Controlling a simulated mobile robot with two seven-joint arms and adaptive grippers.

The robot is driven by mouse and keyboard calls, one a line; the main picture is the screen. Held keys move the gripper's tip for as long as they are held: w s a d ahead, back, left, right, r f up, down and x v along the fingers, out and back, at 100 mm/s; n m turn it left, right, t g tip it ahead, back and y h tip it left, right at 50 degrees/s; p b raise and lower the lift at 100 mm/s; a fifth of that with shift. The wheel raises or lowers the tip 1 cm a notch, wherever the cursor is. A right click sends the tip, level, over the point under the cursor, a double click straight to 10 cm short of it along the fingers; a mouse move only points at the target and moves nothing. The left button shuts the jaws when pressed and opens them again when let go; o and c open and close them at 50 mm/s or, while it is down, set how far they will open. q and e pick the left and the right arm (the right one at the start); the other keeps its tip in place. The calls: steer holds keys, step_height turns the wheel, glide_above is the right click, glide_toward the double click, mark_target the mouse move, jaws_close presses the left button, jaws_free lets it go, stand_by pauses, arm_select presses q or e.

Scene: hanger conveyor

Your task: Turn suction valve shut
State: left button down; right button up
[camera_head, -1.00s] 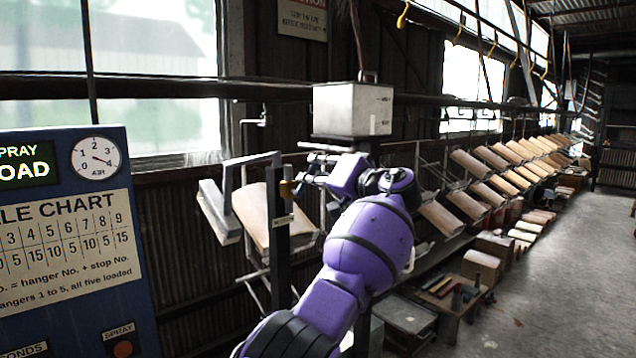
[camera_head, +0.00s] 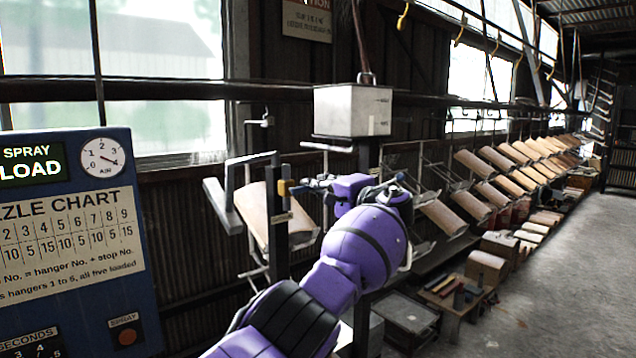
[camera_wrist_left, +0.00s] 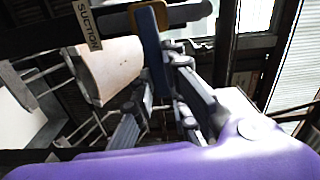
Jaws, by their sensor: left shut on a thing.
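The suction valve has a blue handle with a yellow-tan edge (camera_wrist_left: 150,45), beside the "SUCTION" label (camera_wrist_left: 88,25) in the left wrist view. In the head view its yellow end (camera_head: 283,187) shows at the dark upright post (camera_head: 276,215). My left gripper (camera_head: 312,185) reaches the handle from the right. In the left wrist view, my left gripper's grey fingers (camera_wrist_left: 158,95) are closed around the handle's lower end, which they partly hide. The valve body is mostly hidden. My right gripper is not in view.
A blue control panel (camera_head: 75,285) with chart and air gauge stands at left. Boards on hangers (camera_head: 440,215) line the wall at right. A low bench with tools (camera_head: 452,297) stands below; the floor (camera_head: 570,280) is clear.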

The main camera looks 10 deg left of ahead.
arm_select(q)
steer(key=shift+f+m, duration=0.25)
steer(key=shift+m, duration=0.35)
steer(key=c, duration=1.7)
jaws_free()
steer(key=shift+d, duration=0.1)
steer(key=v, duration=1.2)
